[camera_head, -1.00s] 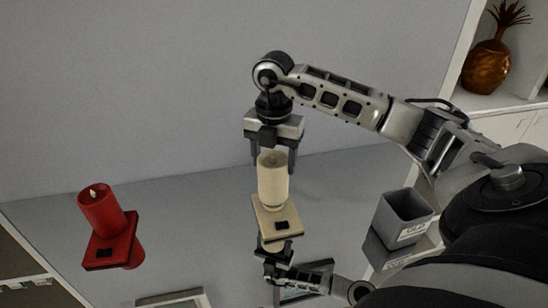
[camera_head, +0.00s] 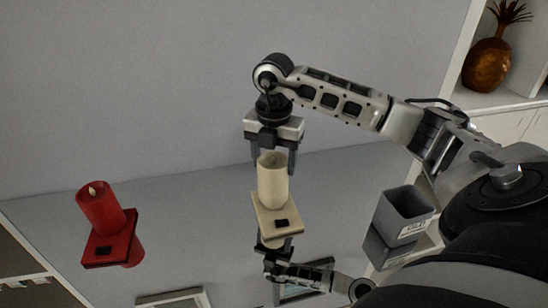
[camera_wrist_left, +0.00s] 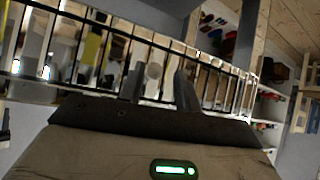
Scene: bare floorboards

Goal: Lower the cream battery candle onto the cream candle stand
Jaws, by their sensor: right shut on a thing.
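The cream battery candle (camera_head: 273,183) is upright over the cream candle stand (camera_head: 264,226) in the head view. Its lower end meets the stand's square top in the picture; I cannot tell whether it touches or a thin gap is left. My right gripper (camera_head: 273,159) points down from above and is shut on the candle's upper part, one finger on each side. The stand has a dark patch on its near part. My left gripper (camera_wrist_left: 158,88) shows only in the left wrist view, with its fingers apart and nothing between them.
A red candle (camera_head: 101,209) on a red stand (camera_head: 118,243) is at the left. A grey labelled bin (camera_head: 402,213) is at the right. The glossy surface mirrors these things and my arm. The surface between the red and cream stands is clear.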

